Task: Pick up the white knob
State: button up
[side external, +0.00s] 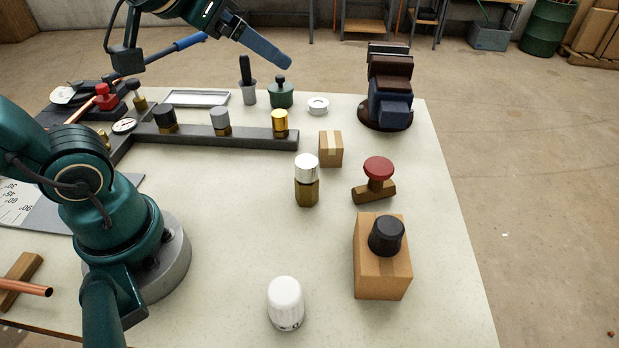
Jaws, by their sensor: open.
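The white knob (285,300) is a rounded, ribbed white cap standing upright on the table near the front edge, clear of other objects. My gripper (272,52) is high at the top of the side view, far behind the knob and apart from it. Its blue-grey finger points down to the right. The jaws are open, with nothing seen between them; the second finger is hard to make out.
Right of the knob stands a cardboard box (370,265) with a black knob (387,235) on it. The table (225,245) is clear left of the valve.

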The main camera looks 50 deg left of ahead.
jog(key=w+d+r+m+t+h, duration=0.3)
jog(key=w+r+m+t, duration=0.3)
jog(key=w, duration=0.4)
jog(key=w+d+r+m+h, duration=0.1)
jog(key=d+r+m+h, duration=0.1)
jog(key=d+m+h, duration=0.4)
jog(key=m+g+h, duration=0.6)
jog(key=m+g, duration=0.5)
jog(key=g, duration=1)
send_over(287, 314)
jog(key=w+a, duration=0.2)
jog(key=a, duration=0.1)
notch_tip(287, 314, down, 12)
jog(key=shift+g, duration=0.4)
jog(key=f, duration=1.5)
jog(key=shift+a, duration=0.25)
jog(key=shift+s+d+f, duration=0.1)
jog(key=shift+f, duration=0.5)
jog(key=shift+y, duration=0.3)
jog(key=shift+x, duration=2.45)
